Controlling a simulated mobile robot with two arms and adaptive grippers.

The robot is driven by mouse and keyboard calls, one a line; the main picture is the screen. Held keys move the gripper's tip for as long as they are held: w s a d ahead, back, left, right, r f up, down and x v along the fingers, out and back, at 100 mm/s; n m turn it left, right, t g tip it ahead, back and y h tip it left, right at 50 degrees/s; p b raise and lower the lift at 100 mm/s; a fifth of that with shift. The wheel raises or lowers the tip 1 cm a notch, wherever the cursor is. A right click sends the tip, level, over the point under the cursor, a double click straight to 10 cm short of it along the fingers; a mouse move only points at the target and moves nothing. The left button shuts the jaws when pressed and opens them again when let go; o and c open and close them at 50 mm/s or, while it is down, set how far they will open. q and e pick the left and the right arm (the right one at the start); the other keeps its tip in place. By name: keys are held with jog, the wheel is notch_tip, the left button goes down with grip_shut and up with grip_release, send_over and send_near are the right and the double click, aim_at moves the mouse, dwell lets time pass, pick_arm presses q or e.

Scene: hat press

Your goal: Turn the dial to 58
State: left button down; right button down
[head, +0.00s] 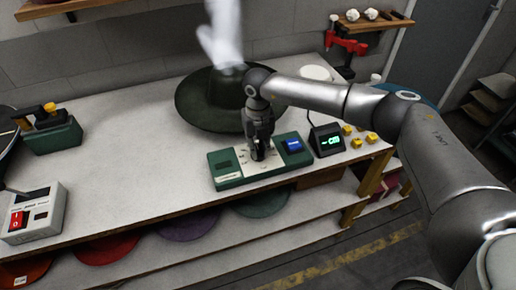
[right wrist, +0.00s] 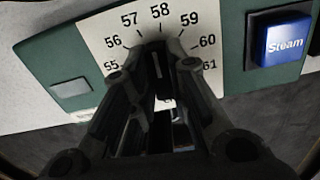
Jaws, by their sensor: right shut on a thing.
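The green control box (head: 226,184) sits on the white table near its front edge. My right gripper (head: 259,152) points down at it and is shut on the dial knob. In the right wrist view, the dark dial knob (right wrist: 157,64) is between the fingers, mostly hidden by them. The white scale (right wrist: 105,33) around it reads 55 to 61. A pale line on the knob points up at or very near 58. The blue Steam button (right wrist: 285,40) is right of the dial. My left gripper is not in view.
A dark green hat (head: 200,102) stands behind the control box, with white steam (head: 224,35) above it. A small display (head: 328,140) with green figures, too small to read, is at the right. A grey box with a red switch (head: 18,219) is far left.

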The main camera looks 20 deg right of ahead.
aim_at(258, 149)
jog(key=shift+m, duration=1.1)
jog(key=shift+d, duration=0.1)
jog(key=c, duration=1.4)
grip_release()
jog(key=shift+r, duration=0.1)
notch_tip(258, 149, up, 12)
jog(key=shift+f, duration=0.1)
